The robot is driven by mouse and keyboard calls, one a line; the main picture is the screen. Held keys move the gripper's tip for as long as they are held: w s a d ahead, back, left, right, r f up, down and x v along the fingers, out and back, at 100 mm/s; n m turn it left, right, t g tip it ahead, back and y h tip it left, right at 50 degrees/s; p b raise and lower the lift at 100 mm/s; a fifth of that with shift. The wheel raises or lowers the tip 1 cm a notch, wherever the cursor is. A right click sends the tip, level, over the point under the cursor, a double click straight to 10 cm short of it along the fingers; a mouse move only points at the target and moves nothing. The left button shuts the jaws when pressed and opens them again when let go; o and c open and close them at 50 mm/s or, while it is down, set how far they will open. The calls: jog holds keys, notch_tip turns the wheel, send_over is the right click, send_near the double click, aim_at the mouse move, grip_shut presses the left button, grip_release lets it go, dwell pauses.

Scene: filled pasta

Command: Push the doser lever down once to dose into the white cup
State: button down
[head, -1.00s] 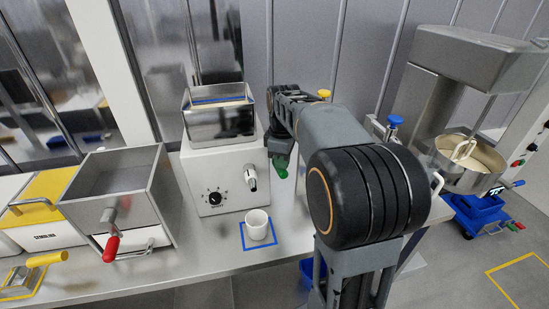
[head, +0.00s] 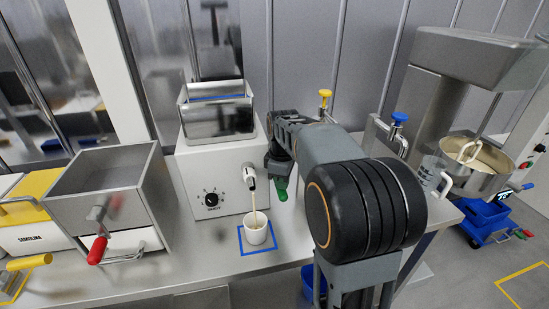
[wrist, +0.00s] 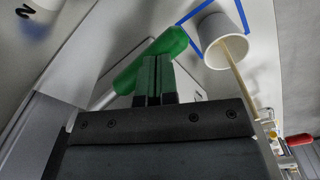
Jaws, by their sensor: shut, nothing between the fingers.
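The white doser machine (head: 208,165) stands on the bench with a metal hopper on top. Its lever has a green grip (head: 282,190), low at the machine's right side. The grip also shows in the wrist view (wrist: 135,72). My gripper (wrist: 156,62) is shut and empty, its fingertips over the grip; they look to be against it. In the head view my arm partly hides the lever. The white cup (head: 254,238) stands upright under the spout (head: 249,172), inside a blue square outline (head: 244,252). A thin pale stream runs from the spout into the cup.
Left of the doser stands an open metal bin (head: 95,180) with a red-handled lever (head: 97,250). A yellow-lidded box (head: 35,195) is farther left. Taps with yellow and blue knobs (head: 399,117) and a mixer (head: 470,70) are at the right. Bench in front of the cup is clear.

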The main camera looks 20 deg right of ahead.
notch_tip(320, 180, down, 2)
jog(key=shift+b, duration=0.45)
notch_tip(320, 180, up, 13)
jog(key=p, duration=1.1)
jog(key=shift+r+p, duration=0.25)
jog(key=shift+p, duration=0.05)
notch_tip(320, 180, up, 5)
jog(key=p, duration=0.4)
jog(key=shift+f, duration=0.1)
